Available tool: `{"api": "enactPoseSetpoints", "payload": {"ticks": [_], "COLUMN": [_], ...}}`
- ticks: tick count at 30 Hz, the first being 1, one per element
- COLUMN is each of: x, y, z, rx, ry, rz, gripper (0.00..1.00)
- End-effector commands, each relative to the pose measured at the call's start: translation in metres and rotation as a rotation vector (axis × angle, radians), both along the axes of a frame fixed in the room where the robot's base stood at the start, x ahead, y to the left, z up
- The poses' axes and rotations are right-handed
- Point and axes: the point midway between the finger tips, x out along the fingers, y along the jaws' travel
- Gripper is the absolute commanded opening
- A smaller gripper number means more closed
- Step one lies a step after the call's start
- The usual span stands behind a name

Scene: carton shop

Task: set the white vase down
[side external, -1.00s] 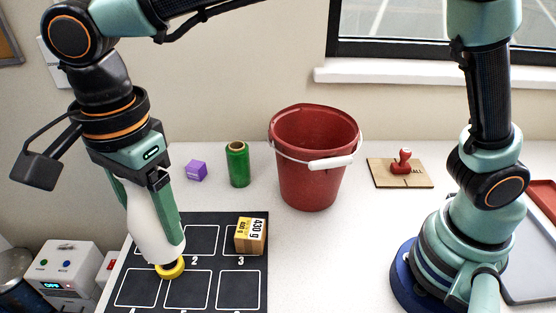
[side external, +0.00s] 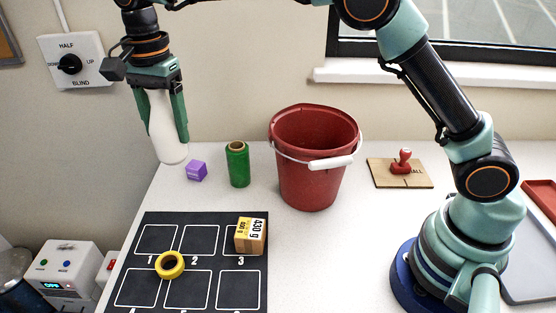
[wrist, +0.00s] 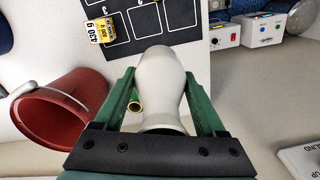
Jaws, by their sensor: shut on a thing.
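The white vase (side external: 169,147) is upright in my gripper (side external: 166,124), which is shut on it with a green finger on either side. Its lower end hangs near the back left corner of the white table, just left of the purple cube. I cannot tell whether its base touches the table or hangs above or beyond the edge. In the wrist view the vase (wrist: 158,85) fills the middle between the fingers, its far end toward the dark mat.
The purple cube (side external: 197,171), green spool (side external: 238,165) and red bucket (side external: 310,175) stand along the back. The numbered dark mat (side external: 215,288) holds a yellow tape ring (side external: 170,265) and a 430 g box (side external: 250,238). A stamp (side external: 402,163) sits on a board. The table's middle front is clear.

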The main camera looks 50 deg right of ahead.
Motion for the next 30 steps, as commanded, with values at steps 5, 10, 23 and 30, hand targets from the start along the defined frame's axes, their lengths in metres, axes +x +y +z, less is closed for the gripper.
{"api": "enactPoseSetpoints", "payload": {"ticks": [5,10,23,30], "x": [-0.002,-0.002,-0.001,-0.001], "y": [0.000,0.000,0.001,0.000], "z": [-0.044,-0.086,-0.141,-0.172], "rx": [-0.002,-0.002,0.000,-0.001], "ry": [0.004,0.004,0.000,0.003], "rz": [0.000,-0.001,-0.001,-0.002], "gripper": [0.04,0.04,0.04,0.04]}}
